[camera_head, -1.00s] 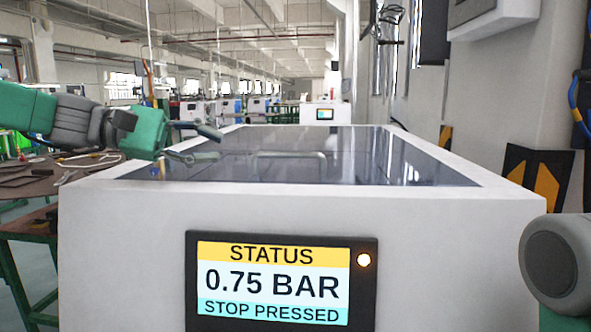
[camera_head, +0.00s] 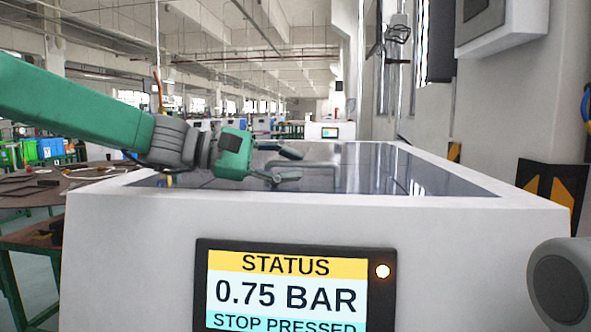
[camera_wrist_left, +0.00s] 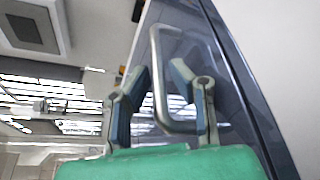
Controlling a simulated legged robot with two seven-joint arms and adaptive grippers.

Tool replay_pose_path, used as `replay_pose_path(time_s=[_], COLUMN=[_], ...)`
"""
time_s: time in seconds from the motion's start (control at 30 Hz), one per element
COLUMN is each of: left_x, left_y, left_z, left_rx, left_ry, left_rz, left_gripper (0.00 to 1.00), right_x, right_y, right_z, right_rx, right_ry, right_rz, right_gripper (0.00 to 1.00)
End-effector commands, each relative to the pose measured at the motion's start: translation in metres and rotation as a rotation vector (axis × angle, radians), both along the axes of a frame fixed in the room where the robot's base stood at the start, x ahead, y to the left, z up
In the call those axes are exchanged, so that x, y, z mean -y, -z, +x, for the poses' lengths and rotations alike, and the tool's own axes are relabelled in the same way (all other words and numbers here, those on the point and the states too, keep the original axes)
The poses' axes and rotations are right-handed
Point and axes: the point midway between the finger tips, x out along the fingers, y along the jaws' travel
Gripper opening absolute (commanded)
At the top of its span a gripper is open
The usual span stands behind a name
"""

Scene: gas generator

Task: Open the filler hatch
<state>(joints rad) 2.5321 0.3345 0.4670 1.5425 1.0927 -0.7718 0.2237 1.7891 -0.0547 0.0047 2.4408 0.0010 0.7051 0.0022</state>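The gas generator is a large white cabinet (camera_head: 150,250) with a dark glossy hatch panel (camera_head: 400,170) on top, lying closed. In the left wrist view, a metal bar handle (camera_wrist_left: 158,75) stands on the dark panel (camera_wrist_left: 225,100). My left gripper (camera_head: 294,165) is open above the panel, its fingers pointing right in the head view. In the left wrist view, the handle lies between the two spread fingers of the gripper (camera_wrist_left: 160,72); whether either finger touches it is unclear.
A status screen (camera_head: 285,290) on the cabinet front reads 0.75 BAR and STOP PRESSED, with a lit orange lamp (camera_head: 382,271). A round brown table (camera_head: 60,185) stands at the left. A wall with a grey box (camera_head: 500,25) bounds the right side.

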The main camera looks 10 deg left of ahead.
Motion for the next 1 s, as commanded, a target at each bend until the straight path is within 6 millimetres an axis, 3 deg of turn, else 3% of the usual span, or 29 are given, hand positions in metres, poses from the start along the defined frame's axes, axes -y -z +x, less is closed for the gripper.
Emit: replay_pose_path(time_s=[0.3, 0.37, 0.4, 0.67, 1.0], left_x=[0.011, 0.011, 0.011, 0.008, 0.007], left_y=[0.000, 0.000, 0.000, -0.001, -0.013], left_z=[0.000, 0.000, 0.000, 0.000, 0.002], left_rx=[0.000, 0.000, 0.000, -0.002, -0.038], left_ry=[0.003, 0.003, 0.003, 0.003, 0.000], left_rz=[0.007, 0.007, 0.007, 0.003, 0.002], left_gripper=[0.19, 0.01, 0.00, 0.00, 0.00], right_x=[0.000, 0.000, 0.000, 0.000, 0.000], right_y=[0.000, 0.000, 0.000, -0.002, -0.024], right_z=[0.000, 0.000, 0.000, 0.000, 0.000], right_rx=[0.000, 0.000, 0.000, 0.000, 0.000], right_ry=[0.000, 0.000, 0.001, 0.000, 0.000], right_rz=[0.000, 0.000, 0.000, 0.000, 0.000], right_gripper=[0.00, 0.00, 0.00, 0.00, 0.00])
